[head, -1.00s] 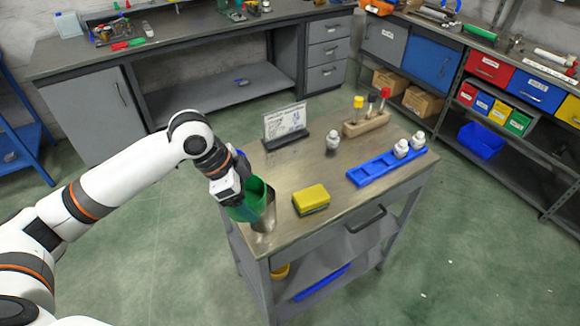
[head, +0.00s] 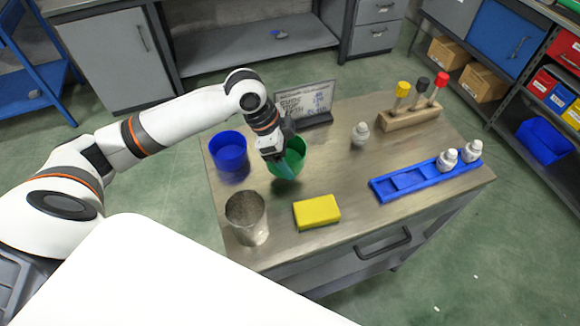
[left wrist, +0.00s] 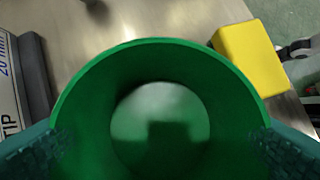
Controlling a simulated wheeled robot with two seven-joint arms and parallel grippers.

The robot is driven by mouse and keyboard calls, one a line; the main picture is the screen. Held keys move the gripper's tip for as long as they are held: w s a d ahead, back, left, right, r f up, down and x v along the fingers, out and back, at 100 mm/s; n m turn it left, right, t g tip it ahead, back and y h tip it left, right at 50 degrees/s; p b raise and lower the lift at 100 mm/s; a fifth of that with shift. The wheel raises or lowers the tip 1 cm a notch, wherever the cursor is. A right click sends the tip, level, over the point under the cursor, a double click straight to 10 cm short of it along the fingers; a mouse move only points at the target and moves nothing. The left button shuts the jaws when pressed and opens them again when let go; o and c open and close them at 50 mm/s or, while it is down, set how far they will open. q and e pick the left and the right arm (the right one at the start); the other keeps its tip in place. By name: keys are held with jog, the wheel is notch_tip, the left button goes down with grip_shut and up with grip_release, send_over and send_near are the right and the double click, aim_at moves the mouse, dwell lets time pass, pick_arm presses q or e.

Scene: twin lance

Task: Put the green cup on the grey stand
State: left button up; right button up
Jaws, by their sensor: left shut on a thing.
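The green cup (head: 293,158) is over the left part of the metal-topped cart, between the blue cup and the yellow block. My left gripper (head: 281,165) is shut on it. In the left wrist view the green cup (left wrist: 160,75) is seen from above, open and empty, with the teal fingers (left wrist: 160,150) on opposite sides of it. I cannot tell whether its base touches the cart top. I cannot make out a grey stand for certain; it may be hidden behind the cup or arm. My right gripper is not in view.
A blue cup (head: 231,152) and a metal cup (head: 247,217) stand to the left. A yellow block (head: 317,211) lies in front. A sign (head: 305,100) stands behind.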

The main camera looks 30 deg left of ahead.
pick_arm(q)
jog(key=shift+f, duration=0.55)
notch_tip(320, 180, down, 4)
jog(key=shift+r, duration=0.2)
jog(key=shift+f, duration=0.25)
jog(key=shift+w, duration=0.1)
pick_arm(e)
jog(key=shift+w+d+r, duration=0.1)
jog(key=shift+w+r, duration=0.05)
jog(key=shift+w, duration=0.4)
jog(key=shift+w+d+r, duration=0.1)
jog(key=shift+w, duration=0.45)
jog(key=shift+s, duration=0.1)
pick_arm(q)
jog(key=o, duration=0.9)
jog(key=shift+f, duration=0.1)
jog(key=shift+o, duration=0.2)
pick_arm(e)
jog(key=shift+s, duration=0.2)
pick_arm(q)
jog(key=v, duration=1.2)
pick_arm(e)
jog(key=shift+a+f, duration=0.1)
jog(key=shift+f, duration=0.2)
